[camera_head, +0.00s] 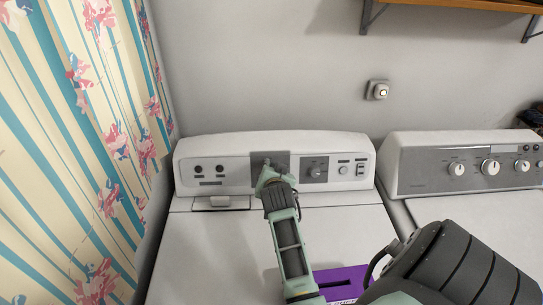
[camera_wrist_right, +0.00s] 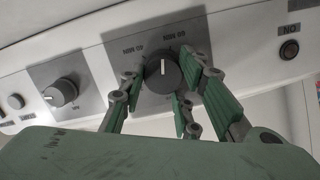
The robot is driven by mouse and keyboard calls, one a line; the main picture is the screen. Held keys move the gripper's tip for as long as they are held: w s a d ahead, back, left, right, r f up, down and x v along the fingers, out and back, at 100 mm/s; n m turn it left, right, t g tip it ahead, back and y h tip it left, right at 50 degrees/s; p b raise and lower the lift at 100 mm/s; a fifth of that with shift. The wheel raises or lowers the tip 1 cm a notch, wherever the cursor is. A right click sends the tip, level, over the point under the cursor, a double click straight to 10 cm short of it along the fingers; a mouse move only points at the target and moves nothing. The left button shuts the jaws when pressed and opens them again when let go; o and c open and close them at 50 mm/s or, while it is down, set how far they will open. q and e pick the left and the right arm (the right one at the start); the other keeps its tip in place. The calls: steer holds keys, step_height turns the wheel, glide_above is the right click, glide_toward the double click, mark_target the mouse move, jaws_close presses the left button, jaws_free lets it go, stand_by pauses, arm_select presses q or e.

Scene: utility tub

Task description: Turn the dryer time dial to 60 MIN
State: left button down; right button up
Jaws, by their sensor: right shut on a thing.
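The dryer (camera_head: 230,262) is the white machine at the left, with a raised control panel across its back. My right gripper (camera_head: 272,175) reaches up to the grey plate at the panel's middle and hides the dial there. In the right wrist view, the time dial (camera_wrist_right: 162,75) is a dark round knob with a white pointer line. Minute labels, seen upside down, lie beyond it; one looks like 60 MIN. The line points up in that view, toward the labels. The green fingers of my right gripper (camera_wrist_right: 163,84) are shut on the dial from both sides. My left gripper is out of view.
Another dial (camera_head: 315,170) and several buttons share the panel. A purple box (camera_head: 345,281) lies on the dryer top beside my right arm. A second machine (camera_head: 465,165) with several knobs stands at the right. A curtain (camera_head: 75,130) hangs at the left.

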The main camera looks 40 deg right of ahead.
steer(key=shift+s+f+m, duration=0.2)
steer(key=shift+f+m, duration=0.25)
steer(key=shift+m, duration=0.05)
steer(key=shift+f, duration=0.1)
steer(key=o, duration=1.1)
steer(key=shift+c, duration=0.2)
steer(key=shift+r, duration=0.35)
step_height(320, 180, up, 10)
